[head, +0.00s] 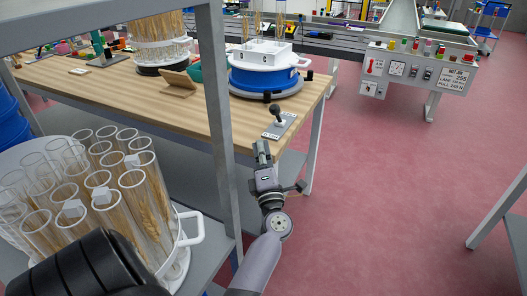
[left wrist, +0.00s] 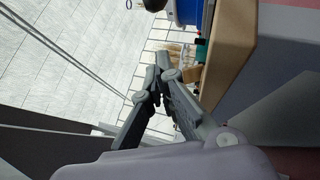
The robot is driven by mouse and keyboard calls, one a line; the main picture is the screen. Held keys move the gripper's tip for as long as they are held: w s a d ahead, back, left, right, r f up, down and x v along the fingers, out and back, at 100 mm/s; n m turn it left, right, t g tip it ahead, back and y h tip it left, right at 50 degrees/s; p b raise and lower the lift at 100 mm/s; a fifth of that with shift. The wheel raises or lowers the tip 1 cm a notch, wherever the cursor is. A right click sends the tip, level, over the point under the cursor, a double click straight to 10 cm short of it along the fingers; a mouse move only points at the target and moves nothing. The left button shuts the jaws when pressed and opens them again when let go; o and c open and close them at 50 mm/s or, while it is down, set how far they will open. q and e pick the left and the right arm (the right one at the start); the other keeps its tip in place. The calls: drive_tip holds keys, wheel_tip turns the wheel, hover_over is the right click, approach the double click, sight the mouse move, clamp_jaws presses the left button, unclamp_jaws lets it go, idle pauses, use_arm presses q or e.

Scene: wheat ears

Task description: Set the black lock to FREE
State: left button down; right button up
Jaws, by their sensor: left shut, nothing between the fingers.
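A lever with a black knob (head: 277,109) stands on a small light plate (head: 279,125) with printed labels at the front right corner of the wooden bench. The labels are too small to read. Smaller black knobs stand by the blue turntable, one at its front (head: 267,97) and one at its right (head: 309,75). I cannot tell for sure which of these is the black lock. My left gripper (head: 262,150) is shut and empty, just in front of the bench's edge, below the lever plate and apart from it. In the left wrist view its fingers (left wrist: 160,75) meet. My right gripper is not seen.
The blue and white turntable (head: 263,80) carries a white divided tray (head: 262,55). A grey frame post (head: 214,90) rises left of my left gripper. A rack of glass tubes with wheat ears (head: 150,190) stands at lower left.

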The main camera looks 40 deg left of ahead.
sight(277, 114)
use_arm(q)
drive_tip(key=x, duration=0.6)
drive_tip(key=shift+r, duration=0.1)
drive_tip(key=w, duration=0.1)
drive_tip(key=w+r, duration=0.1)
drive_tip(key=w, duration=0.1)
drive_tip(key=shift+w+a+r, duration=0.1)
drive_tip(key=shift+w+r, duration=0.05)
drive_tip(key=shift+w, duration=0.1)
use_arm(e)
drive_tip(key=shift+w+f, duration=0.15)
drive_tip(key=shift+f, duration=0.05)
use_arm(q)
drive_tip(key=shift+w+r, duration=0.1)
drive_tip(key=shift+r, duration=0.1)
drive_tip(key=shift+r+p, duration=0.1)
drive_tip(key=shift+p, duration=0.25)
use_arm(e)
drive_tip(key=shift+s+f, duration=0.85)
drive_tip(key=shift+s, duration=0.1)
